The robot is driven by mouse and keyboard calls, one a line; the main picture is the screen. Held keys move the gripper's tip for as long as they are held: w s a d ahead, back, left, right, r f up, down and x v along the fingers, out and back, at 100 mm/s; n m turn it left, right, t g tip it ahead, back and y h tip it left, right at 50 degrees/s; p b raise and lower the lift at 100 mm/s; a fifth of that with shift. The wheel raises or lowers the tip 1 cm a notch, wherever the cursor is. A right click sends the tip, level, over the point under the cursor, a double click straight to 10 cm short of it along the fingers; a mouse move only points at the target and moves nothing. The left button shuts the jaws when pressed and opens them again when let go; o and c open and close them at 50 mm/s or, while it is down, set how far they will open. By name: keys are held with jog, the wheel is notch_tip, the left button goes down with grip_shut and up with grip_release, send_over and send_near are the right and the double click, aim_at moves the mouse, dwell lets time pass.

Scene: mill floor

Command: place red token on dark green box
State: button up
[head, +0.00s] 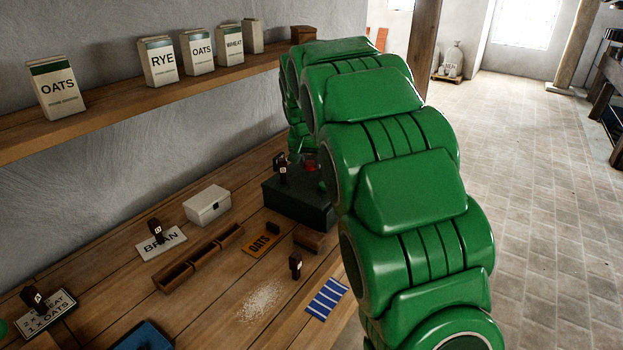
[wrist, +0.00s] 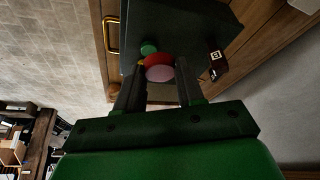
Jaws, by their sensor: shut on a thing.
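The dark green box (head: 290,205) stands on the wooden bench beside my green arm, which hides its right part. In the wrist view, the box (wrist: 195,25) fills the top middle. My gripper (wrist: 160,82) is shut on the red token (wrist: 158,60), which sits between its fingertips and shows a pinkish face. The token also shows in the head view (head: 310,163), over the box top. I cannot tell whether it touches the box. A green token (wrist: 148,48) shows just beyond the red one. My fingers are mostly hidden in the head view.
A small dark block with a white label (head: 280,166) stands on the box, by the token. A shelf (head: 130,112) with packets runs above.

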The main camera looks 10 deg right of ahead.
jog(key=d, duration=0.2)
send_near(312, 176)
jog(key=shift+w+d+f, duration=0.25)
jog(key=shift+d+f, duration=0.05)
jog(key=shift+w+f+m, duration=0.15)
jog(key=shift+w+f, duration=0.2)
jog(key=shift+f, duration=0.25)
jog(key=shift+w+f+m, duration=0.15)
jog(key=shift+w+f, duration=0.25)
jog(key=shift+f, duration=1.45)
jog(key=shift+f, duration=0.15)
jog(key=o, duration=1.1)
